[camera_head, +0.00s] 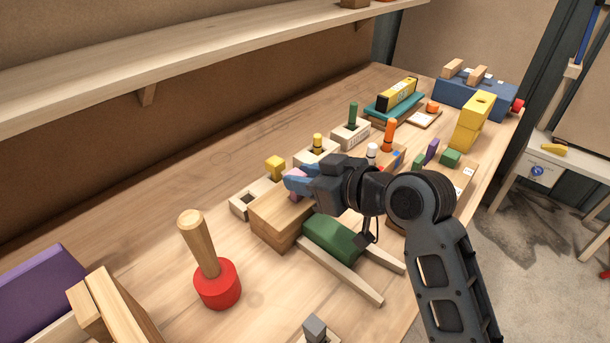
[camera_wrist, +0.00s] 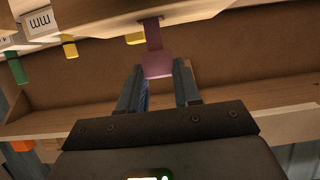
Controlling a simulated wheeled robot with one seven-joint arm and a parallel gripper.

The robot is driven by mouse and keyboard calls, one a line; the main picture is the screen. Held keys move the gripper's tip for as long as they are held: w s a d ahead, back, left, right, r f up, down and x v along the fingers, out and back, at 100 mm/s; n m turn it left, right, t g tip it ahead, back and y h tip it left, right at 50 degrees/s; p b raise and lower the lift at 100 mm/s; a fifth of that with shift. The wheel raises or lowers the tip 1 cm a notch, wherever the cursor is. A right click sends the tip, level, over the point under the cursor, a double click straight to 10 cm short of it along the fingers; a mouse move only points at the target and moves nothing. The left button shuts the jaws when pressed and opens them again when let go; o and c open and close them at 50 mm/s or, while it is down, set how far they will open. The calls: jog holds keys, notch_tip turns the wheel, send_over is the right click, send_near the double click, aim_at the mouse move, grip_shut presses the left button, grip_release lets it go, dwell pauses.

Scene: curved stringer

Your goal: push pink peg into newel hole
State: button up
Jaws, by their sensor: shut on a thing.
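The pink peg (camera_wrist: 157,63) is at my gripper's fingertips in the wrist view. It has a wide head and a narrower shank that reaches up against the edge of a pale wooden piece. In the head view only a little of the pink peg (camera_head: 297,197) shows. My gripper (camera_head: 298,183), with blue fingers, is shut on the peg's head, just above a wooden block (camera_head: 272,225); this may be the newel. The fingers also show in the wrist view (camera_wrist: 158,84). The newel hole is hidden, and I cannot tell whether the shank is in it.
A green block (camera_head: 333,240) and pale wooden strips lie right beside the wooden block. A red mallet (camera_head: 217,284) with a wooden handle stands at the front left. Holders with yellow, green and orange pegs (camera_head: 389,136) line the back. Bare table lies along the left rear.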

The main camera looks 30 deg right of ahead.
jog(key=shift+f, duration=0.35)
jog(key=o, duration=1.1)
jog(key=b+v, duration=0.1)
jog(key=v, duration=0.6)
jog(key=shift+s+r, duration=0.15)
jog(key=shift+s, duration=0.25)
jog(key=shift+d, duration=0.1)
